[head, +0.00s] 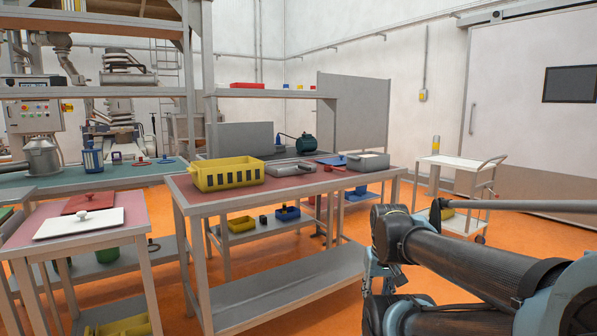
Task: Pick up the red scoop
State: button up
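A small red item (336,169) lies on the red-topped middle table (230,196), near its right end, just left of a light grey box. It may be the red scoop, but it is too small to make out its shape. My dark arm reaches in from the lower right, in front of the table's right side. I cannot make out my gripper in this view.
A yellow slotted crate (227,174), a grey pan (290,170) and a light grey box (368,161) stand on the middle table. A white lid (80,223) lies on the left table. A white cart (458,162) stands at right. Orange floor shows between them.

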aim_at(327, 167)
jog(key=u, duration=0.2)
jog(key=i, duration=1.35)
jog(key=z, duration=0.25)
